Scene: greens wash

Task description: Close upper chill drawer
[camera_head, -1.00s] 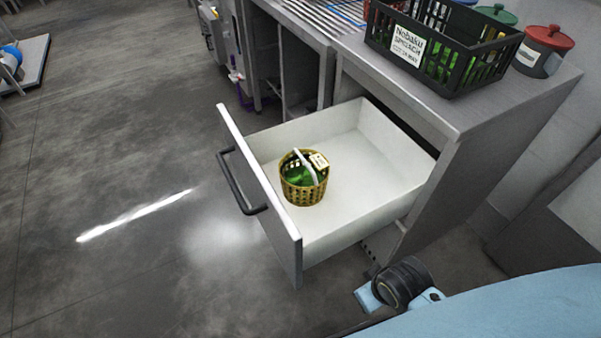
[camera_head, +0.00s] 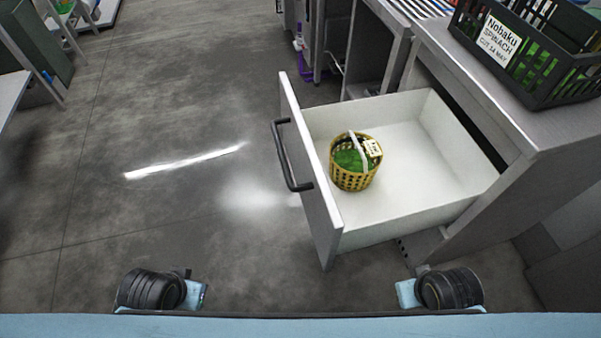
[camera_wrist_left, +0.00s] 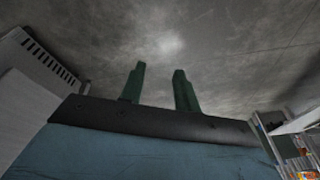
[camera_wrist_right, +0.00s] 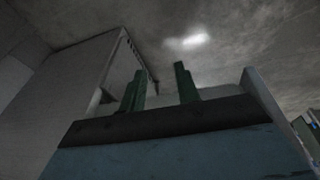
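The upper chill drawer (camera_head: 315,185) stands pulled out of the steel counter in the head view, its white inside open to view. A dark bar handle (camera_head: 290,155) is on its front. A yellow basket (camera_head: 352,178) with green leaves and a small label stands upright in the drawer. My grippers do not show in the head view. In the left wrist view my left gripper (camera_wrist_left: 160,85) has its two green fingers apart, with bare floor beyond. In the right wrist view my right gripper (camera_wrist_right: 158,88) has its fingers apart and empty, with the drawer (camera_wrist_right: 205,92) beyond.
A black crate (camera_head: 545,75) labelled Nobaku spinach stands on the counter top (camera_head: 490,85). A rack and purple-marked equipment stand behind the counter. The floor (camera_head: 190,215) left of the drawer is clear. Shelving stands at the far left.

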